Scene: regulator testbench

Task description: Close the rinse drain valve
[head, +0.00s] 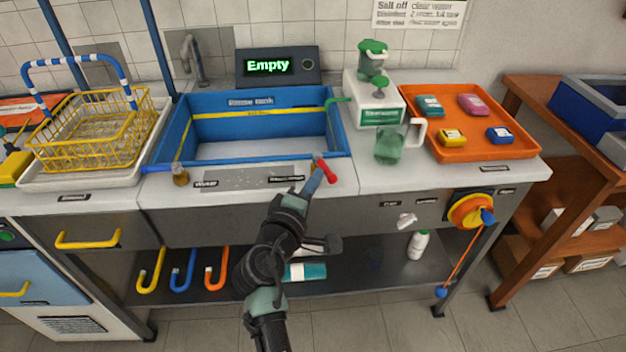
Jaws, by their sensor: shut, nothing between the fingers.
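The rinse tank (240,152) is a blue basin in the counter, and no water can be made out in it. A red lever handle (325,170), apparently the drain valve, sits at the tank's front right corner, beside a small label too blurred to read surely. My gripper (313,182) is shut and empty, just left of the red handle. It overlaps the handle's edge in this view, and I cannot tell whether they touch. The display (268,66) behind the tank reads "Empty" in green.
A brass knob (180,174) stands at the tank's front left corner. A yellow wire basket (92,150) is on the left. A green-tinted pitcher (390,147) and an orange tray (487,147) are on the right. The counter strip in front of the tank is mostly clear.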

